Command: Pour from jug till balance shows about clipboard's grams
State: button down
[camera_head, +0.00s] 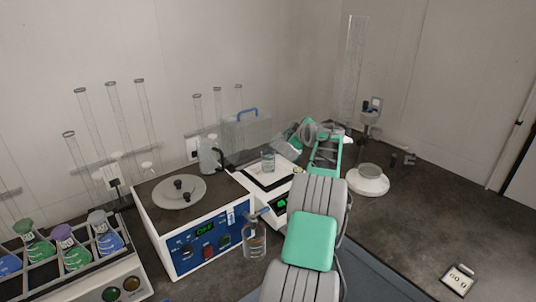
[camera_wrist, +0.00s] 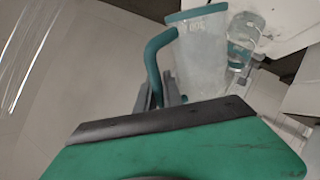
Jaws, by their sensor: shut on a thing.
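The jug (camera_wrist: 203,50) is translucent with a teal rim and a teal handle (camera_wrist: 158,50). My gripper (camera_wrist: 168,97) is shut on that handle, seen in the wrist view; its fingertips are partly hidden behind its own body. In the head view my gripper (camera_head: 325,150) is behind and right of the balance, and the jug there is partly hidden. A glass beaker (camera_head: 268,161) stands on the white balance (camera_head: 257,186); it also shows beside the jug in the wrist view (camera_wrist: 243,38). The balance's green display (camera_head: 282,203) is partly covered by my arm and unreadable. I cannot make out a clipboard.
A hotplate-like unit (camera_head: 205,238) with a round plate stands left of the balance, a glass bottle (camera_head: 254,240) in front. A flask rack (camera_head: 75,262) is far left. A white round-based device (camera_head: 368,183) stands right.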

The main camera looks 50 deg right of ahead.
jog(key=shift+w+a+r+g, duration=0.1)
jog(key=shift+w+a+g, duration=0.05)
jog(key=shift+w+g, duration=0.15)
dwell(2.7)
